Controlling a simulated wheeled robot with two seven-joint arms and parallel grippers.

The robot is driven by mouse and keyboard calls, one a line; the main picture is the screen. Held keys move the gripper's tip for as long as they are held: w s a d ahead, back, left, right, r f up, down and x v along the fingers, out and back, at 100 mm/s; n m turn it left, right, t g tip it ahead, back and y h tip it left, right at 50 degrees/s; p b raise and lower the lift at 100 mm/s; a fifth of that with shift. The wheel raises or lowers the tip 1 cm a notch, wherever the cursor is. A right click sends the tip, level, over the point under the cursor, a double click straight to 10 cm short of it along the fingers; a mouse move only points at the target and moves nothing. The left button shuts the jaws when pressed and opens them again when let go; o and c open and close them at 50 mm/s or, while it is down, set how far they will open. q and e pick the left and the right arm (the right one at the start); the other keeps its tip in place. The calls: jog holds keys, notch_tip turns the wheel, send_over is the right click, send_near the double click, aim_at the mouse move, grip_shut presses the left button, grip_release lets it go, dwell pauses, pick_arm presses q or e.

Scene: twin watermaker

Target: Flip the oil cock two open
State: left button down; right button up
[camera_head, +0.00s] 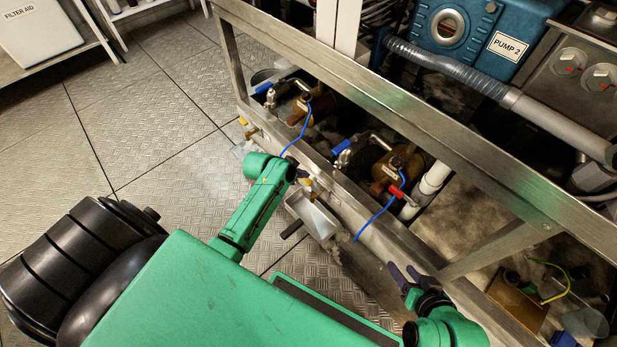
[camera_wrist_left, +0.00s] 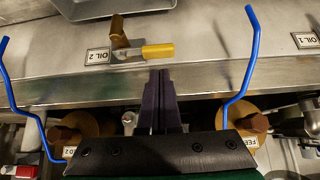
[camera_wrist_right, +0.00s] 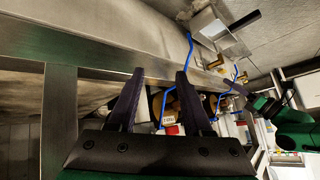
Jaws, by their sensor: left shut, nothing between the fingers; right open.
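The oil cock two is a brass valve with a yellow lever (camera_wrist_left: 158,51) above the metal rail, beside the "OIL 2" label (camera_wrist_left: 97,56). Its brass body (camera_wrist_left: 120,36) is left of the lever, which lies along the rail and points right in the left wrist view. My left gripper (camera_wrist_left: 160,71) is shut and empty, its tips just below the lever; I cannot tell whether they touch. In the head view my left gripper (camera_head: 304,175) is at the rail, largely covering the cock. My right gripper (camera_head: 403,270) is open and empty farther right along the frame.
A metal tray (camera_head: 315,217) hangs on the rail's outer side below the cock. Blue tubes (camera_wrist_left: 245,58) rise on both sides of my left gripper. The "OIL 1" label (camera_wrist_left: 306,40) is to the right. Feed valves with a red handle (camera_head: 396,191) and a blue handle (camera_head: 341,146) sit behind the rail.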

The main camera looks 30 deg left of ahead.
aim_at(313, 175)
pick_arm(q)
jog(key=b+x, duration=0.1)
jog(key=x, duration=0.2)
jog(key=shift+w+f+b, duration=0.1)
jog(key=shift+f+b, duration=0.2)
jog(key=shift+b, duration=0.05)
jog(key=shift+w+d+f, duration=0.1)
jog(key=shift+w+f, duration=0.05)
jog(key=shift+w, duration=0.1)
pick_arm(e)
jog(key=a+t, duration=0.1)
jog(key=a+f+t+y, duration=0.1)
jog(key=a+t+y, duration=0.1)
jog(key=a, duration=0.1)
jog(key=shift+w+f+m, duration=0.1)
jog(key=shift+f+m, duration=0.15)
jog(key=shift+m, duration=0.05)
